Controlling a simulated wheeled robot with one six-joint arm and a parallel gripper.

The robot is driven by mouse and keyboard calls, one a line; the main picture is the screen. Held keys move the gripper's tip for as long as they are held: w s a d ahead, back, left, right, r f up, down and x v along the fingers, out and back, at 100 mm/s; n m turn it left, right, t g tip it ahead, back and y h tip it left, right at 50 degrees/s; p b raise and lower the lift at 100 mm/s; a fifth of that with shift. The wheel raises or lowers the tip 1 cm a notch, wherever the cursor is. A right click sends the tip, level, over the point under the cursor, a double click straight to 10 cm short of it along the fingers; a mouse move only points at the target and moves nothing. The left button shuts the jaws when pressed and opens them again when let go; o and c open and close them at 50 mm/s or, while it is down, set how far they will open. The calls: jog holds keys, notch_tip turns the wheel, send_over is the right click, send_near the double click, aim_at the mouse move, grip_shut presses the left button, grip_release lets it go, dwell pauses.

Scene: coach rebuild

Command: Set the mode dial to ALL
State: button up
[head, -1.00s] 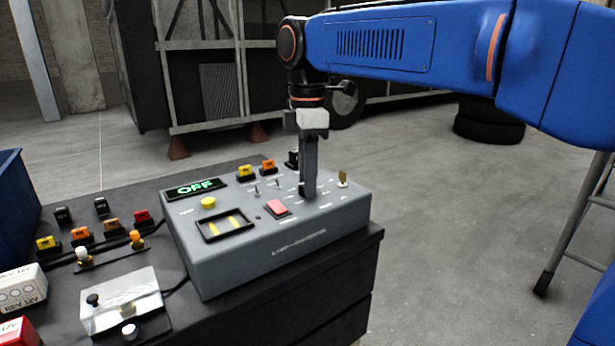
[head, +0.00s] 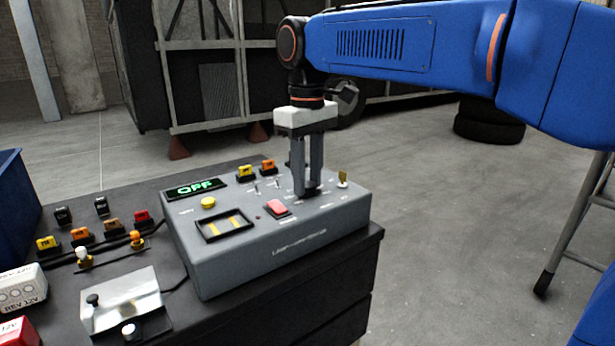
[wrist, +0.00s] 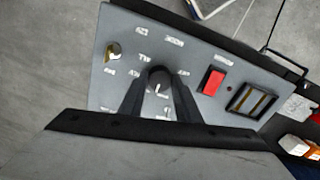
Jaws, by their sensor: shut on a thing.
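The mode dial is a black round knob on the sloped top of the grey control box (head: 270,250). In the wrist view the dial (wrist: 158,78) sits between my fingertips, with a short pale mark on its cap. My gripper (head: 307,190) points down from above and is shut on the dial, one finger on each side. It also shows in the wrist view (wrist: 158,92). The display (head: 196,187) on the box reads OFF in green.
The box carries a red rocker switch (head: 277,208), a yellow button (head: 208,202), a brass key switch (head: 343,178) and small toggles close to my fingers. Open floor lies to the right.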

aim_at(308, 184)
jog(key=m, duration=1.3)
jog(key=shift+m, duration=0.4)
jog(key=m, duration=1.1)
jog(key=shift+m, duration=0.4)
jog(key=o, duration=1.1)
jog(key=shift+c, duration=0.2)
notch_tip(308, 184, up, 17)
jog(key=shift+r, duration=0.2)
